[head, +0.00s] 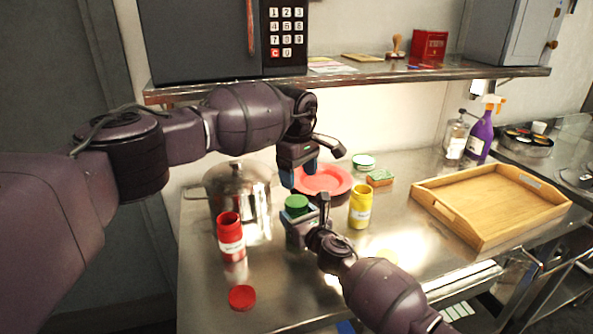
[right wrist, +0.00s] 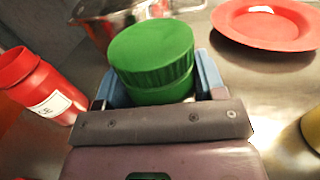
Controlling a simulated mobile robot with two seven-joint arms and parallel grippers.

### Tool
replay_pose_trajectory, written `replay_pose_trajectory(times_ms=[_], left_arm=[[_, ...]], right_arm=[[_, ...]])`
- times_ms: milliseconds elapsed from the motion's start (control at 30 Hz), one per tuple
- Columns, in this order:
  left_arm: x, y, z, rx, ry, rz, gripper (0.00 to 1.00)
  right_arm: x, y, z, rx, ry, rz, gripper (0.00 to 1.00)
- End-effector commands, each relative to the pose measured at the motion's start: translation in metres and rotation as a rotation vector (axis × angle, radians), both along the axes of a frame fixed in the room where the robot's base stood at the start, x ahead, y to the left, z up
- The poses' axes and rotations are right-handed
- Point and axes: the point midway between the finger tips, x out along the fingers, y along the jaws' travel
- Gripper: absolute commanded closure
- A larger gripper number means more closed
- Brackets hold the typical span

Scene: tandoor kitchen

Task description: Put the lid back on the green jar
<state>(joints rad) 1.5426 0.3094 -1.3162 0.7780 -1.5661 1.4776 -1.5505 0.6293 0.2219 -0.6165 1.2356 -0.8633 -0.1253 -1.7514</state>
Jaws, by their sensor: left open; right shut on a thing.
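The green jar (right wrist: 172,94) stands between the fingers of my right gripper (right wrist: 158,84), which is shut on it. The green lid (right wrist: 152,48), ridged at its side, sits on top of the jar; I cannot tell whether it is fully seated. In the head view, the lid (head: 297,202) shows above my right gripper (head: 303,228), which hides most of the jar. My left gripper (head: 298,176) is open, empty and just above the lid, with its blue fingers pointing down.
A red jar (head: 231,240) stands at left, with a red lid (head: 241,297) before it. A yellow jar (head: 360,208) is close on the right. A steel pot (head: 225,185), red plate (head: 335,181) and sponge (head: 380,177) are behind. A wooden tray (head: 462,226) lies right.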

Motion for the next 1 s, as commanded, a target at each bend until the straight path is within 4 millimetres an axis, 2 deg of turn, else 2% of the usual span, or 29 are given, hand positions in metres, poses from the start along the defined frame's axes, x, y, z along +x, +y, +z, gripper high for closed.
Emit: replay_pose_trajectory(times_ms=[1000], left_arm=[[0.0008, 0.0031, 0.0069, -0.002, 0.029, 1.475, 0.29]], right_arm=[[-0.0002, 0.0003, -0.0001, 0.001, 0.001, 0.000, 1.00]])
